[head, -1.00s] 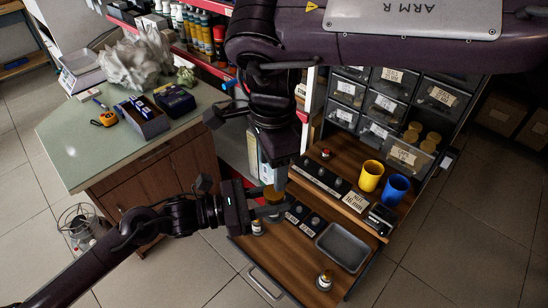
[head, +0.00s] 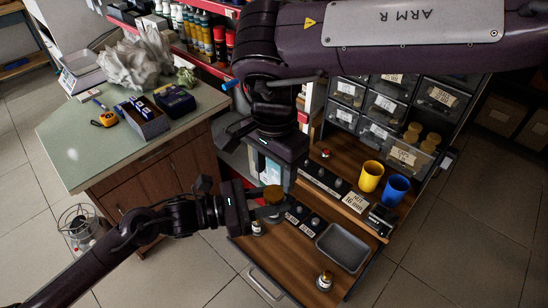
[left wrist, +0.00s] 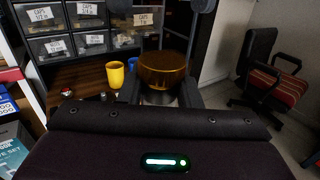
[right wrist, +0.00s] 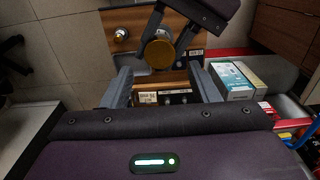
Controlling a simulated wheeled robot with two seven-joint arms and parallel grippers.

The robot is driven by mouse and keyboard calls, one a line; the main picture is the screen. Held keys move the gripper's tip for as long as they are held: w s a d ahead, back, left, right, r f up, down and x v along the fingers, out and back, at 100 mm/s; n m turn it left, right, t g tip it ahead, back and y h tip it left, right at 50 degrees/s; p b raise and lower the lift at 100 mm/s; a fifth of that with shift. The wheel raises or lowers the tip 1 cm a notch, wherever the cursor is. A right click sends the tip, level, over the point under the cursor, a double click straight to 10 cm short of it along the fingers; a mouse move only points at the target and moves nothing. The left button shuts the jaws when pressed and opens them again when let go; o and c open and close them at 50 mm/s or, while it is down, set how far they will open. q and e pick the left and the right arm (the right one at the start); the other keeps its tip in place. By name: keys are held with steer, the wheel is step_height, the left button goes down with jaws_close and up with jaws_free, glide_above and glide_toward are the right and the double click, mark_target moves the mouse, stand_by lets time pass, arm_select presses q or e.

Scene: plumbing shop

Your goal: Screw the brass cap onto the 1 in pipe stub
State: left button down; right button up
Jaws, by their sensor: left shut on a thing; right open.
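The brass cap (head: 273,194) sits on top of a grey cylindrical piece, apparently the pipe stub (left wrist: 158,99), in the left wrist view. My left gripper (head: 272,211) is shut on that piece below the cap and holds it above the wooden bench. The cap's wide round top shows in the left wrist view (left wrist: 162,68) and faces the right wrist camera (right wrist: 160,54). My right gripper (right wrist: 163,80) is open and empty, its fingers apart and short of the cap. The threads under the cap are hidden, so its seating cannot be told.
The wooden bench (head: 298,262) bears a grey tray (head: 343,247), a small fitting (head: 325,281), black labelled holders (head: 318,178), a yellow cup (head: 371,176) and a blue cup (head: 396,188). Labelled bins (head: 383,105) stand behind. A green-topped counter (head: 85,145) is at left.

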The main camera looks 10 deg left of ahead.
mark_target(274, 192)
steer(key=shift+f, duration=2.5)
steer(key=c, duration=1)
steer(key=m, duration=0.3)
steer(key=o, duration=1.1)
steer(key=shift+r, duration=0.1)
